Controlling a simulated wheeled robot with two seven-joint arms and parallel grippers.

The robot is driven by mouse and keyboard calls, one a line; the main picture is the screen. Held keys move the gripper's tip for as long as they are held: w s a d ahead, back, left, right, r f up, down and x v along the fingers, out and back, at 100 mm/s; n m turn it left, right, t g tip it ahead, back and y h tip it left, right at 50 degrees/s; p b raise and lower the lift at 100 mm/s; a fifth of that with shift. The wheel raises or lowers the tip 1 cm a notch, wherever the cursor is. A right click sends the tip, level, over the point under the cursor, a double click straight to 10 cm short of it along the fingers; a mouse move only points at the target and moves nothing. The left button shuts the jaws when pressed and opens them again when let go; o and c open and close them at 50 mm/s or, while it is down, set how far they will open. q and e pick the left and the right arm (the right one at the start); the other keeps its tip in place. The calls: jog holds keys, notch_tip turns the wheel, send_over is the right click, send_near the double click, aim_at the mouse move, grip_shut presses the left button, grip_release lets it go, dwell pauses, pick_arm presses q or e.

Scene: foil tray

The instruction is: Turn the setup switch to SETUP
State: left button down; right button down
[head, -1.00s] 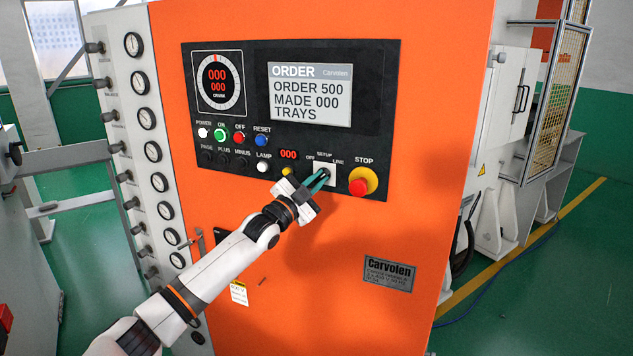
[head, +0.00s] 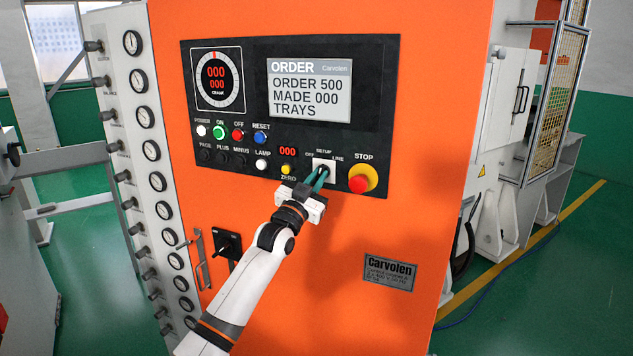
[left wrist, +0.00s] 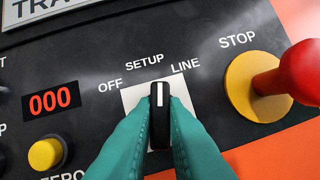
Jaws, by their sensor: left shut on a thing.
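The setup switch (left wrist: 159,108) is a black knob with a white line, on a pale square plate (left wrist: 131,97) marked OFF, SETUP and LINE. In the left wrist view the white line points straight up, between SETUP and LINE and a little nearer SETUP. My left gripper (left wrist: 159,135) is shut on the knob, with one green finger against each side. In the head view the gripper (head: 316,180) reaches the switch plate (head: 325,163) from below left, and its fingers hide most of the knob. My right gripper is not in view.
The red STOP button (head: 359,184) on its yellow ring is close right of the switch. The yellow ZERO button (head: 286,169) and white LAMP button (head: 262,165) are close left. A black rotary handle (head: 228,244) is lower left on the orange cabinet (head: 330,310).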

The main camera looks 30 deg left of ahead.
pick_arm(q)
jog(key=shift+d+n+y, duration=0.1)
jog(key=shift+n+y, duration=1)
jog(key=shift+n, duration=1.3)
jog(key=c, duration=1.5)
grip_release()
jog(key=shift+o, duration=0.2)
jog(key=b+v, duration=0.3)
jog(key=v, duration=0.9)
jog(key=shift+r, duration=0.15)
